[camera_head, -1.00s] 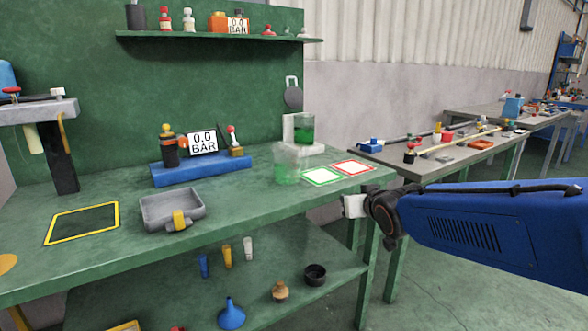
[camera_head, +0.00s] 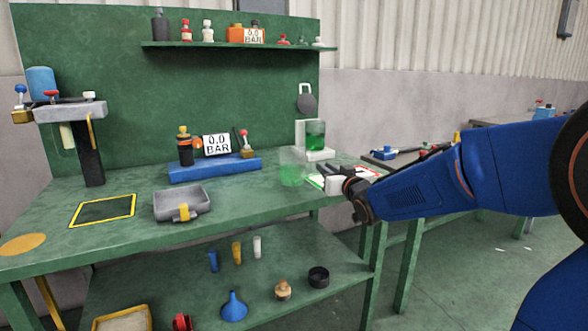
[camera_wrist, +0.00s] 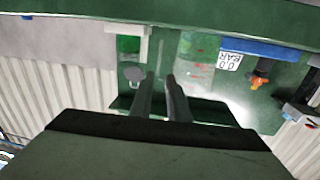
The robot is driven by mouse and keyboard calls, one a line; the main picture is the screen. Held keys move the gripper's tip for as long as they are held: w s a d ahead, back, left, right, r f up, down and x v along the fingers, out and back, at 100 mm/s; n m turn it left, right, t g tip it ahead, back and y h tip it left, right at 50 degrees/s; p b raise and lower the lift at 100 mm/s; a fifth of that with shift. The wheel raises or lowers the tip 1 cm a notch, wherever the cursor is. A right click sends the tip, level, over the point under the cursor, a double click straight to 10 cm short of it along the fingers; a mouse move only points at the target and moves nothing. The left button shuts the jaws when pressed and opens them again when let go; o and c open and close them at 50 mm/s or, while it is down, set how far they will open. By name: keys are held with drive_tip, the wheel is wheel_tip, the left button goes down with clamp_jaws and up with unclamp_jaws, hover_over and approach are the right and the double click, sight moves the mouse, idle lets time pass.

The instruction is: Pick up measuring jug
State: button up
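A clear jug with pale green liquid (camera_head: 292,167), which looks like the measuring jug, stands upright on the green bench near its right end. It also shows in the wrist view (camera_wrist: 198,48), where the picture is upside down. My gripper (camera_head: 328,169) is just right of this jug, apart from it, over the marked squares. In the wrist view my two fingers (camera_wrist: 160,75) have a gap between them with nothing held. A second vessel with darker green liquid (camera_head: 315,134) sits on a white stand (camera_head: 320,155) behind; it shows in the wrist view too (camera_wrist: 128,45).
A blue block with a 0.0 BAR gauge (camera_head: 215,171) lies left of the jug. A grey tray (camera_head: 182,203) and a yellow-framed square (camera_head: 103,210) are further left. A shelf (camera_head: 235,45) with small bottles runs along the back panel.

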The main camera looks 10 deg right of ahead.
sight(312, 170)
drive_tip(key=w, duration=0.3)
drive_tip(key=w+a, duration=0.1)
drive_tip(key=w, duration=0.2)
drive_tip(key=shift+w+a, duration=0.1)
drive_tip(key=shift+w+a+f, duration=0.1)
drive_tip(key=shift+w+a, duration=0.1)
drive_tip(key=shift+w, duration=1.1)
drive_tip(key=shift+w+a+f, duration=0.1)
drive_tip(key=shift+w+a, duration=0.05)
drive_tip(key=shift+w, duration=1.1)
drive_tip(key=shift+c, duration=0.3)
clamp_jaws()
